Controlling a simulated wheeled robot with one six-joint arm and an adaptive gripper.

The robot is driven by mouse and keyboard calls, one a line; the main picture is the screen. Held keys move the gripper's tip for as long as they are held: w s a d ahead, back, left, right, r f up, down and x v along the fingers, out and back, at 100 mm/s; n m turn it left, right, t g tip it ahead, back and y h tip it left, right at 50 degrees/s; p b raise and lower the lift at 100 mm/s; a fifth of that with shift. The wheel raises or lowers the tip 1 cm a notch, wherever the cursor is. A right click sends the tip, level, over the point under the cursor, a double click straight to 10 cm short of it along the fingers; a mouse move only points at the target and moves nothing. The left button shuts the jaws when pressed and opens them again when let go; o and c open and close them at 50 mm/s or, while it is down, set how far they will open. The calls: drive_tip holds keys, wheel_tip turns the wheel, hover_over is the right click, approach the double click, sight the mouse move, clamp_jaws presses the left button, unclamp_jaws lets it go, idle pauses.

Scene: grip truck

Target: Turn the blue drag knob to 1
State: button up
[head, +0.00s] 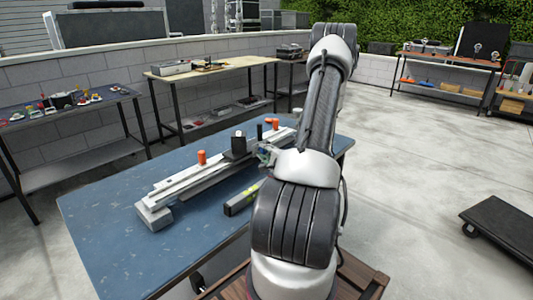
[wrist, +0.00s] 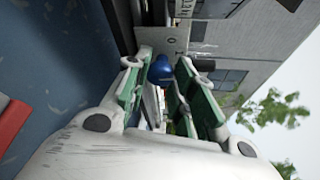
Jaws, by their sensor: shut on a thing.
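The blue drag knob (wrist: 160,70) shows in the wrist view between the green-padded fingers of my gripper (wrist: 162,82). The gripper is shut on it. In the head view my gripper (head: 265,153) is beside the far part of a long grey rail device (head: 185,188) on the blue table (head: 105,225). The knob is hidden there, and I cannot read any scale or number on it.
Orange knobs (head: 202,157) and a black block (head: 238,146) stand up from the rail device. A black bar with yellow-green marks (head: 243,198) lies in front of it. The table's left part is clear. Other benches, such as a wooden-topped one (head: 225,68), stand by the wall.

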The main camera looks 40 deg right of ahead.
drive_tip(key=shift+f+n, duration=0.1)
drive_tip(key=shift+n, duration=0.4)
drive_tip(key=shift+t+h, duration=0.3)
drive_tip(key=o, duration=1)
drive_tip(key=shift+s, duration=0.15)
drive_tip(key=v, duration=0.7)
drive_tip(key=shift+s+a, duration=0.15)
drive_tip(key=shift+s, duration=0.25)
